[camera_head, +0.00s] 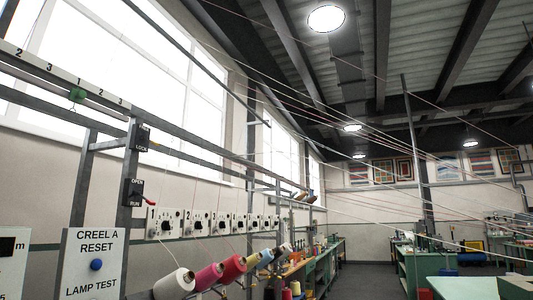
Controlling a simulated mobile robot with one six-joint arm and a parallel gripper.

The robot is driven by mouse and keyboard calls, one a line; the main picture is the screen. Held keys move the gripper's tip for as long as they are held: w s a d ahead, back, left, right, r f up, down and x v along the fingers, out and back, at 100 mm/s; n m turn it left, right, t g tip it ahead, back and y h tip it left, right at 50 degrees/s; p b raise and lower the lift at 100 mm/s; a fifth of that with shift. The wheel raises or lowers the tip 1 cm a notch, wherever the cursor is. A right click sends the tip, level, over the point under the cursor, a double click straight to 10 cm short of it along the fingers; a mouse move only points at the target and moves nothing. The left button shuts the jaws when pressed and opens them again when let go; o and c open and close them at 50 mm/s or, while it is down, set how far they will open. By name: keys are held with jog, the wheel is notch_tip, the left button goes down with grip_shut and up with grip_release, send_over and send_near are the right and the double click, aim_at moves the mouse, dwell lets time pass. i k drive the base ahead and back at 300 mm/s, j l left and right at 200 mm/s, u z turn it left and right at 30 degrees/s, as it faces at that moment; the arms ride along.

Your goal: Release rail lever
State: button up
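A dark lever box (133,192) is fixed to a grey upright post left of centre. It carries the labels "OPEN" above and "RUN" below. A short lever with a red end (152,202) sticks out to its right, tilted slightly down, near the "RUN" label. Higher on the same post is a second dark box (140,137) marked "LOCK"; its upper marking is too small to read. The grey rail (200,137) runs above, away into the room. My gripper is not in view.
A white panel (93,262) reads "CREEL A RESET" and "LAMP TEST", with a blue button. Several numbered dial plates (165,223) hang in a row right of the post. Yarn cones (175,284) stand below them. Thin yarns cross the room. A green bench (330,255) lies beyond.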

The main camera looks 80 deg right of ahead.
aim_at(145, 138)
jog(key=z, duration=1.9)
